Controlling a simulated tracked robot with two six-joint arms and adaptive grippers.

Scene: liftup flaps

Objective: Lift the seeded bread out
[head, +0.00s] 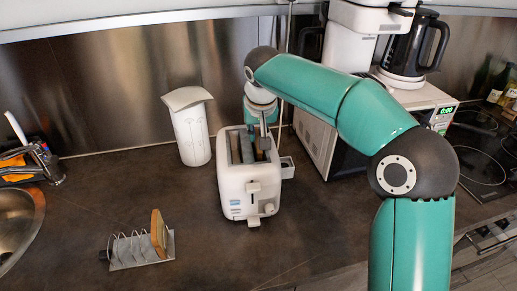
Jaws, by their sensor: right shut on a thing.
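The white toaster (237,198) stands upright on the dark counter in the middle of the head view, with its slots on top. My right gripper (263,136) reaches down from above to the right-hand slot and is shut on a slice there, which I take as the seeded bread. The slice is mostly hidden by the slot and the fingers, and its seeds cannot be made out. A tan slice of bread (158,234) stands in the right end of the wire toast rack (140,262) at the lower left. My left gripper is not in view.
A white paper-towel roll or canister (192,135) stands behind the toaster to the left. A white microwave (315,138), with a black kettle (414,45) above it, is to the right. A sink (22,220) lies far left. Counter between rack and toaster is clear.

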